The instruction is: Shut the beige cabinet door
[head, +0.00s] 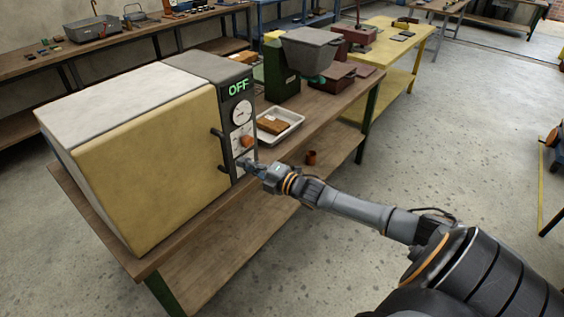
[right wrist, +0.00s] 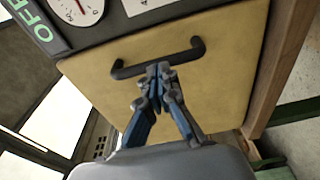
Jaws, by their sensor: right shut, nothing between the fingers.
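The beige cabinet door (head: 150,160) is the yellowish front of a grey-white box on a wooden bench. It looks flush with the box, and I see no gap along its edges. A dark bar handle (head: 221,152) is at its right edge, and the handle also shows in the right wrist view (right wrist: 125,72). My right gripper (head: 245,163) is shut and empty, in front of the control panel just right of the handle. In the right wrist view its fingertips (right wrist: 158,70) overlap the middle of the handle; I cannot tell whether they touch. My left gripper is not in view.
The control panel (head: 240,118) shows a green OFF, a dial and an orange knob. A white tray (head: 290,121) with a brown block stands behind my right gripper. A small brown cup (head: 311,158) is on the lower shelf.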

